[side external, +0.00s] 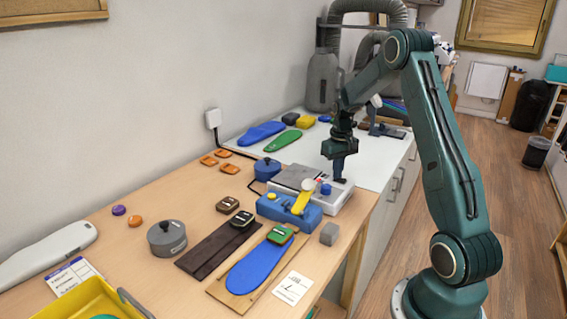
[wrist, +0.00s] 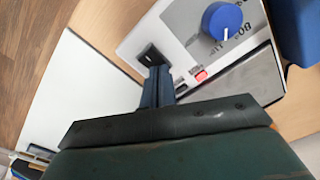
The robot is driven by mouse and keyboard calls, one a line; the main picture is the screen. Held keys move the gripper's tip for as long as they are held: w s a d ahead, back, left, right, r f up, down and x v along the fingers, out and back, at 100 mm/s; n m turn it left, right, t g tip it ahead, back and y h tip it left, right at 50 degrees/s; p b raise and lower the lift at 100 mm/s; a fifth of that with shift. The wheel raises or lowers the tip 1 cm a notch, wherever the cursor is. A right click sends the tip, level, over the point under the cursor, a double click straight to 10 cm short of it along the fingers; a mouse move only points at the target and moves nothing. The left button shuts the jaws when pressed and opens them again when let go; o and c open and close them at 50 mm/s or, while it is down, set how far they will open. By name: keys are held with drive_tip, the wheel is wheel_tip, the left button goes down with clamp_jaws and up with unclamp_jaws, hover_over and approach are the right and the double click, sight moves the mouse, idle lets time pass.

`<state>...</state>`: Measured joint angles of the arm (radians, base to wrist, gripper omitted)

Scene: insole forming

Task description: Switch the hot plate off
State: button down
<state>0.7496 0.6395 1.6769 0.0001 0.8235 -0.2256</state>
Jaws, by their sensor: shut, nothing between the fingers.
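The hot plate (side external: 337,200) is a white box with a grey top plate, standing near the front edge of the wooden table. Its blue knob (wrist: 222,20) shows in the wrist view on a grey printed panel, with a small red light or button (wrist: 200,75) nearby. A black rocker switch (wrist: 150,55) sits at the panel's corner. My gripper (side external: 339,180) is shut and empty, pointing down at the hot plate's far right end. In the wrist view its fingertips (wrist: 155,72) are right beside the switch and partly cover it. I cannot tell whether they touch it.
A blue block-shaped device (side external: 290,208) with a yellow lever stands just in front of the hot plate. A blue insole on a board (side external: 222,290) lies nearer. A white counter (side external: 357,167) behind holds more insoles.

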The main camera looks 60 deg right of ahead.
drive_tip(key=shift+r, duration=3.45)
drive_tip(key=s+a+r+n+t+h, duration=0.1)
drive_tip(key=s+a+r, duration=0.1)
drive_tip(key=a+r, duration=0.6)
drive_tip(key=s+a+r+n+t, duration=0.15)
drive_tip(key=a+r, duration=0.25)
drive_tip(key=a, duration=0.7)
drive_tip(key=s+a+r+n+t+y, duration=0.1)
drive_tip(key=s+a+n+t, duration=0.2)
drive_tip(key=s+a, duration=1.1)
drive_tip(key=shift+s+a, duration=0.25)
drive_tip(key=shift+s, duration=0.05)
drive_tip(key=shift+n, duration=0.25)
